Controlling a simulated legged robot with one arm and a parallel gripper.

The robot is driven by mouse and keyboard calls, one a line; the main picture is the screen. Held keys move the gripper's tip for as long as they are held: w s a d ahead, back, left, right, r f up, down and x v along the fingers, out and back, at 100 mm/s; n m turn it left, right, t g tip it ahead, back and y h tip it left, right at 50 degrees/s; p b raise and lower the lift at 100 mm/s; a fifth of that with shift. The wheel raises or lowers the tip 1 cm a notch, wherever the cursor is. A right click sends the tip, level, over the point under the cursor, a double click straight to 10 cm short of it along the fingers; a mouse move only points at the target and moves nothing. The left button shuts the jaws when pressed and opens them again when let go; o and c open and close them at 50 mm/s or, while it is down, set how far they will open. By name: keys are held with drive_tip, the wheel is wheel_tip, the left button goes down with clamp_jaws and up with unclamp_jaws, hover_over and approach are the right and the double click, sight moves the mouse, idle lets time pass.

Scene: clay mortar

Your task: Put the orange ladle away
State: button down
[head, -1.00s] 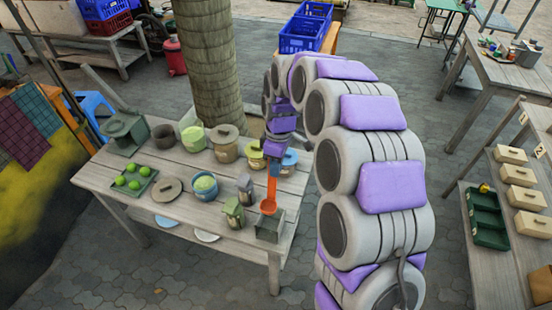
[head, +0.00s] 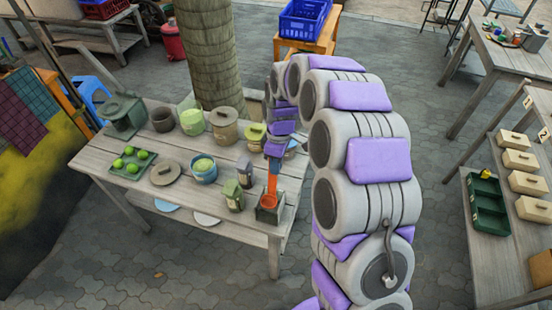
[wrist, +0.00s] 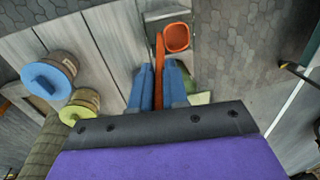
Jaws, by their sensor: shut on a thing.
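The orange ladle (head: 271,187) hangs bowl-down from my gripper (head: 273,163). Its bowl (wrist: 177,38) and handle (wrist: 160,62) show in the wrist view. My gripper's blue fingers (wrist: 158,78) are shut on the handle. A small open square grey-green box (head: 268,215) stands at the table's right front corner. The ladle bowl overlaps this box in the head view; I cannot tell whether it is above it or inside it. Part of the box also shows in the wrist view (wrist: 152,16).
A shelf with drawers and a green tray (head: 487,205) stands at right. The paved floor in front is clear.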

drive_tip(key=shift+f, duration=2.75)
drive_tip(key=c, duration=1.1)
unclamp_jaws()
drive_tip(key=shift+o, duration=0.2)
wheel_tip(320, 180, up, 16)
drive_tip(key=w+p, duration=0.2)
drive_tip(key=p, duration=0.1)
drive_tip(key=s+d+r+m, duration=0.35)
drive_tip(key=s+r, duration=0.35)
drive_tip(key=s, duration=0.3)
drive_tip(key=s+d+m, duration=0.4)
drive_tip(key=s+m, duration=0.1)
drive_tip(key=s, duration=0.9)
drive_tip(key=s+d+m, duration=0.4)
drive_tip(key=s+m, duration=0.1)
drive_tip(key=s, duration=0.8)
drive_tip(key=shift+s+d+f+h, duration=0.2)
drive_tip(key=shift+s+f+h, duration=0.1)
drive_tip(key=shift+s+h, duration=0.1)
